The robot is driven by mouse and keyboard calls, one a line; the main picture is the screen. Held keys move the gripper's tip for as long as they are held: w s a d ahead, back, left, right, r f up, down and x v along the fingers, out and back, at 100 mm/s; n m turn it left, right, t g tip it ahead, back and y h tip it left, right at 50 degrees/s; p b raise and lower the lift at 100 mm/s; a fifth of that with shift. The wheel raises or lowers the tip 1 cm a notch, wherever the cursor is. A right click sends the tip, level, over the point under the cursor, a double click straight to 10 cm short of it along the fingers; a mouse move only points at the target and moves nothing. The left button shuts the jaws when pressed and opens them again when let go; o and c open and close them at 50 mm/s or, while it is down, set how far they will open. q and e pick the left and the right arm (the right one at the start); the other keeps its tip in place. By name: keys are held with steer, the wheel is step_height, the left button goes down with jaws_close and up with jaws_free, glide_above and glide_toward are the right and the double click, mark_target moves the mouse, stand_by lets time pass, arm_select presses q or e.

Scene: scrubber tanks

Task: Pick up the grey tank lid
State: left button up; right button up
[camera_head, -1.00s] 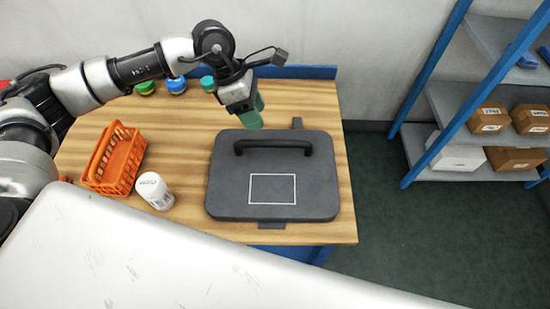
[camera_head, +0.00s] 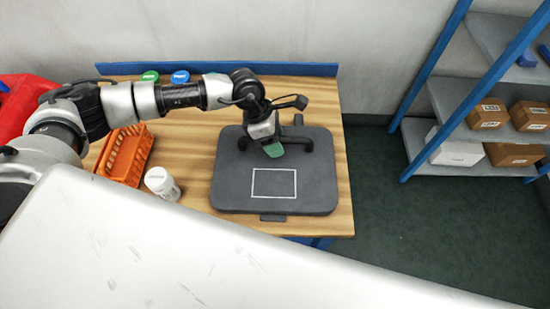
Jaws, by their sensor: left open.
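The grey tank lid (camera_head: 228,184) lies flat on the wooden table, with a white rectangle outlined on its top. Its dark bar handle (camera_head: 300,143) runs along the far part of the lid. My left gripper (camera_head: 274,150), with green fingertips, is open over the middle of the handle and hides part of it. I cannot tell whether the fingers touch the handle. My right gripper is not in view.
An orange basket (camera_head: 122,158) and a white bottle (camera_head: 161,183) stand left of the lid. A green cap (camera_head: 150,76) and a blue cap (camera_head: 180,76) show at the table's back. A blue-framed shelf (camera_head: 437,84) with boxes stands at right.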

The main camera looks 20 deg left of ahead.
arm_select(q)
steer(key=shift+f+b, duration=0.25)
steer(key=shift+b, duration=0.15)
stand_by(0.3)
jaws_close()
